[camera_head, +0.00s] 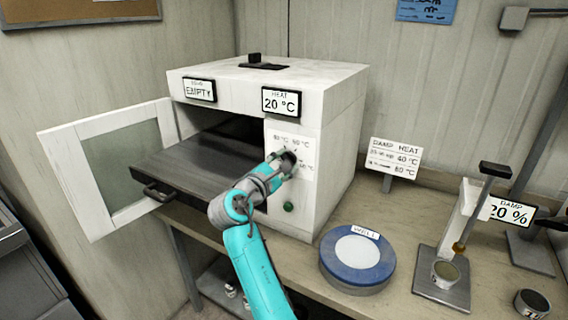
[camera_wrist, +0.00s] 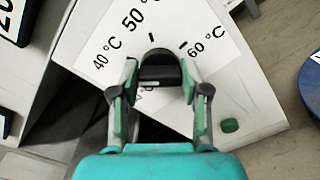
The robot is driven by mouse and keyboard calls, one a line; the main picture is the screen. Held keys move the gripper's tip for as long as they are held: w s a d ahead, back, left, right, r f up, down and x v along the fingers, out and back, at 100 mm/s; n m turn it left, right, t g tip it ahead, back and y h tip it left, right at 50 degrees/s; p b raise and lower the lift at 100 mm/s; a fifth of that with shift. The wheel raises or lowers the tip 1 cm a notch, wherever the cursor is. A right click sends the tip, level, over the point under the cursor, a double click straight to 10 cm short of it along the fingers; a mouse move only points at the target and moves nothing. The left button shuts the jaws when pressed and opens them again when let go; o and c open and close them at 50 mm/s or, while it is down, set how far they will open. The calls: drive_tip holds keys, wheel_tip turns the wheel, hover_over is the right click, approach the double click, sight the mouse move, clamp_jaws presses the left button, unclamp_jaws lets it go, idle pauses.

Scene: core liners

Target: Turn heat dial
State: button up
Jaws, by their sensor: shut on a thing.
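The heat dial (camera_wrist: 160,68) is a dark knob on a white scale panel of the white oven (camera_head: 340,95). In the wrist view the scale reads 40, 50 and 60 °C around it. My gripper (camera_wrist: 158,78) is shut on the dial, one finger on each side. In the head view my gripper (camera_head: 286,162) covers most of the dial. The heat display (camera_head: 282,102) reads 20 °C. A green button (camera_head: 289,207) sits below the dial and also shows in the wrist view (camera_wrist: 230,125).
The oven door (camera_head: 75,165) stands open at the left, with a dark tray (camera_head: 185,165) pulled out. A sign (camera_head: 394,158) lists damp and heat values. A blue round well (camera_head: 357,258) and a stand (camera_head: 445,275) are on the bench to the right.

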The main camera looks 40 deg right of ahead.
drive_tip(key=m, duration=1.8)
drive_tip(key=f+m, duration=0.1)
drive_tip(key=m, duration=0.8)
drive_tip(key=shift+w, duration=0.1)
drive_tip(key=shift+m, duration=0.3)
drive_tip(key=o, duration=1.1)
drive_tip(key=shift+r, duration=0.1)
drive_tip(key=shift+o, duration=0.2)
drive_tip(key=shift+a, duration=0.15)
drive_tip(key=v, duration=1.1)
drive_tip(key=shift+a, duration=0.4)
